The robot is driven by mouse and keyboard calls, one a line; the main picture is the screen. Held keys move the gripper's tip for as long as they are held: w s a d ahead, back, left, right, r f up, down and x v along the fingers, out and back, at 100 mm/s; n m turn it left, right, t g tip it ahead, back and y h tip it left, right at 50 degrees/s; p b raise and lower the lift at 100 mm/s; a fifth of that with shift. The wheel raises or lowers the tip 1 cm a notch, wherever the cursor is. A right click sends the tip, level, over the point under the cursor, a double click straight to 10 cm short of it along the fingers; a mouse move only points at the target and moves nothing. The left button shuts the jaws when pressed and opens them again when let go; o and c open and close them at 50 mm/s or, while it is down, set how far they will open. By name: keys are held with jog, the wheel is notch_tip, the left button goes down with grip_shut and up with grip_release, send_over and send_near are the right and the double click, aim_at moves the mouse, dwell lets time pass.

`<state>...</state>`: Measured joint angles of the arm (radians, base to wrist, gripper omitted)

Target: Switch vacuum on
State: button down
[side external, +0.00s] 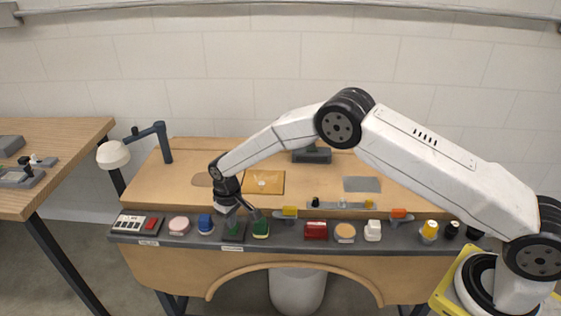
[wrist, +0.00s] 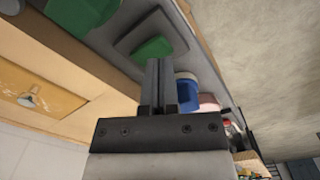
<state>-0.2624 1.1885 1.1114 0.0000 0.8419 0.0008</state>
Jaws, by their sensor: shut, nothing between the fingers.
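No control can be read as the vacuum switch; the labels are too small. A green control on a square dark plate (side external: 233,236) sits on the bench's front strip with a label below it. In the wrist view this green control (wrist: 152,47) is just beyond my fingertips. My gripper (side external: 243,208) is shut and empty, pointing down close above the strip near this control. In the wrist view the closed fingers (wrist: 160,68) lie between the green control and a blue knob (wrist: 187,91). I cannot tell whether they touch anything. The gripper partly hides the green control in the side view.
Left along the strip are the blue knob (side external: 205,224), a pink button (side external: 179,225) and a switch box (side external: 137,223) with a red switch. Right are another green control (side external: 261,229), a yellow lever (side external: 289,212) and a red switch (side external: 316,231). A lamp (side external: 113,154) stands at left.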

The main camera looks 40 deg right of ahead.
aim_at(233, 230)
jog(key=shift+f, duration=1.15)
dwell(1.1)
jog(key=shift+r, duration=3.5)
jog(key=shift+s+d+r, duration=0.15)
jog(key=shift+d+r, duration=0.1)
jog(key=shift+r, duration=0.1)
jog(key=s+d+r+m+t, duration=0.2)
jog(key=s+d+r, duration=0.75)
jog(key=s, duration=0.25)
jog(key=s+d+r, duration=0.1)
jog(key=s+d, duration=0.1)
jog(key=s, duration=0.5)
jog(key=s+d+m, duration=0.1)
jog(key=s+d, duration=0.2)
jog(key=s, duration=0.5)
jog(key=shift+s+r+t, duration=0.3)
jog(key=shift+r, duration=0.05)
